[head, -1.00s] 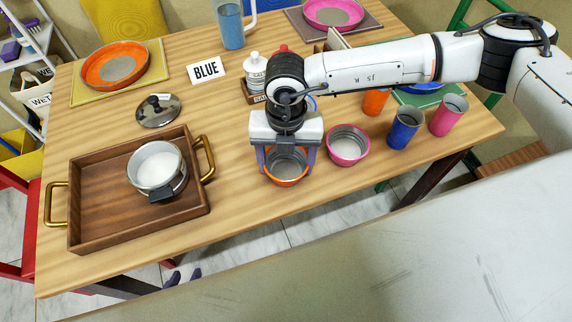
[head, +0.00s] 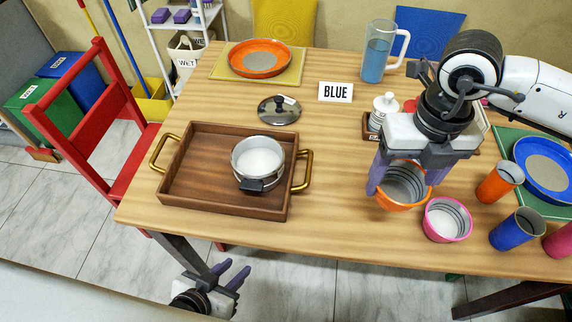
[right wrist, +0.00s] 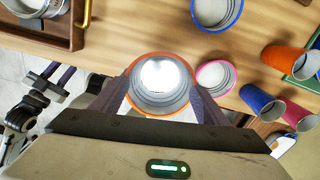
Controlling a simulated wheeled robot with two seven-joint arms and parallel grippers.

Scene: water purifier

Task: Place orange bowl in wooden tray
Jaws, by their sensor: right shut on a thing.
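The orange bowl (head: 404,188) is held between the two purple fingers of my right gripper (head: 407,183), near the front right of the table. In the right wrist view the orange bowl (right wrist: 160,104) sits upright between the fingers and looks raised above the table. The wooden tray (head: 203,191) with brass handles lies to its left and holds a steel pot (head: 257,160) at its right side. The rest of the tray floor is bare. My left gripper (head: 232,273) is low beyond the table's front edge, its fingers apart and empty.
A pink bowl (head: 447,219) stands just right of the orange bowl. A blue-rimmed bowl (right wrist: 218,10) shows in the right wrist view. A lid (head: 279,110) lies behind the tray. Tabletop between tray and bowl is clear.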

